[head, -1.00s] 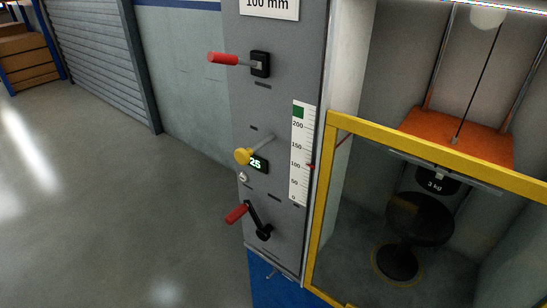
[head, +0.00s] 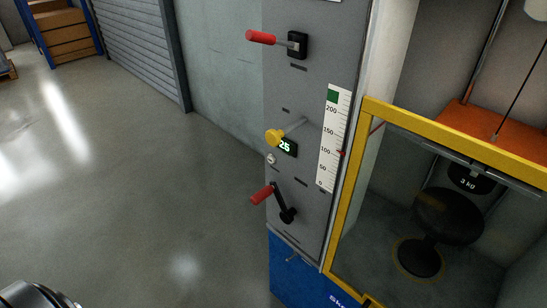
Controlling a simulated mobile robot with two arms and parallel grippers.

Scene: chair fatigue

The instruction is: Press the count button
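The grey control panel (head: 296,110) of the test machine stands in the middle of the head view. A small display (head: 287,147) on it reads 25 in green digits. A small round silver button (head: 271,159) sits just below and left of the display; its label is too small to read, so I cannot tell if it is the count button. A yellow knob (head: 274,137) on a metal rod sticks out just above and partly covers the display. Neither gripper shows; only a dark rounded part, possibly mine, is at the bottom left corner.
A red-handled lever (head: 262,37) sticks out above and a red-handled crank (head: 263,194) below. A yellow-framed guard (head: 349,190) stands at right, with a black stool (head: 446,217) behind it. The floor (head: 150,200) left of the machine is clear.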

